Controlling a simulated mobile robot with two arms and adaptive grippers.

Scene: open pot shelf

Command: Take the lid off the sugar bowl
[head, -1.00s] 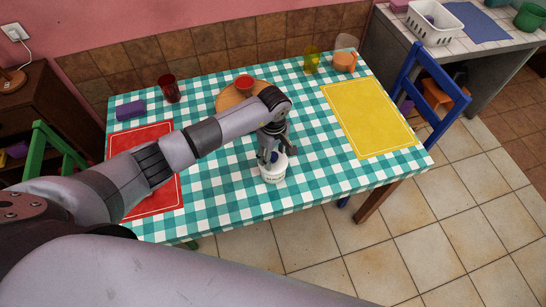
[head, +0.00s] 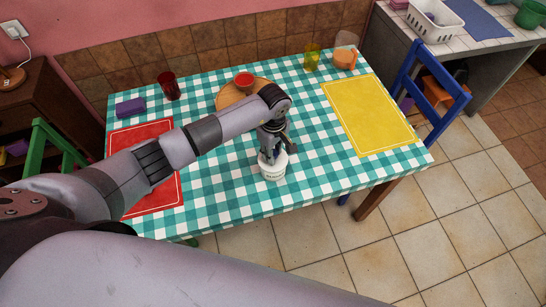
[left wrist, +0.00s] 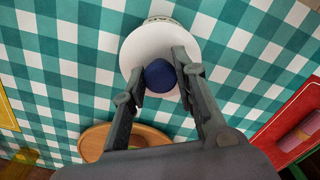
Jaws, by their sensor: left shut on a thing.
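The white sugar bowl (head: 273,172) stands upright on the checked tablecloth near the table's front edge. Its white lid (left wrist: 150,43) with a dark blue knob (left wrist: 160,75) shows from above in the left wrist view. My left gripper (head: 271,158) points down over the bowl and is shut on the lid's knob, with one finger on each side of it in the left wrist view (left wrist: 161,78). The lid appears on or very close to the bowl; a gap cannot be told. My right gripper is not in view.
A red cup (head: 169,87), a purple block (head: 130,107) and a yellow cup (head: 312,57) stand farther back. The yellow mat (head: 371,115) is bare.

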